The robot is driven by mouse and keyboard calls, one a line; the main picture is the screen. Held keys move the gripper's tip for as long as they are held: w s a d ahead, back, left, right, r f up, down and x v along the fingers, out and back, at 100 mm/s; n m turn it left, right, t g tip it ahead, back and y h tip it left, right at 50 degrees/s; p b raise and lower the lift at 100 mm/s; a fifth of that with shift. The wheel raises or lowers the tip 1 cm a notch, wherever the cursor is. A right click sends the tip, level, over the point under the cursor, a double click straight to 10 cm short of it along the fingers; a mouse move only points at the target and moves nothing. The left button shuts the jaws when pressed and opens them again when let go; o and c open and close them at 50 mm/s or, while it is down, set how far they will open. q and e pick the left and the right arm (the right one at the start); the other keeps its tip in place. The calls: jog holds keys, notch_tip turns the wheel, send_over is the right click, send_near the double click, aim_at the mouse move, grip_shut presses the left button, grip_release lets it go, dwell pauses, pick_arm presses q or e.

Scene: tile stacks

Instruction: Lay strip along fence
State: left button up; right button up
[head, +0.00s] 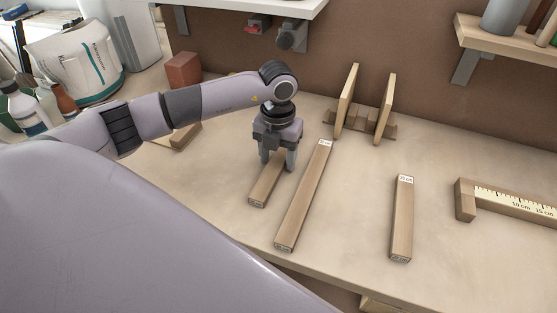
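A short wooden strip (264,187) lies on the bench under my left gripper (278,162). The fingers point down, apart, on either side of its far end; whether they touch it I cannot tell. A longer strip (303,200) with a white end label lies just to the right, slanting. A third labelled strip (401,220) lies further right, apart from the others. The fence (466,200) is at the right edge, a wooden piece with an end block and a centimetre scale (515,203), partly cut off by the frame. My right gripper is not in view.
A wooden rack (373,129) with two upright boards stands at the back. A red-brown block (183,70) and a small wooden piece (186,136) are behind my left arm. Bottles and a white bag (75,65) stand at left. Bench between the third strip and fence is clear.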

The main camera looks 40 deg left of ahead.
aim_at(278, 159)
pick_arm(q)
grip_shut()
notch_tip(278, 159, up, 20)
jog(key=shift+p, duration=0.4)
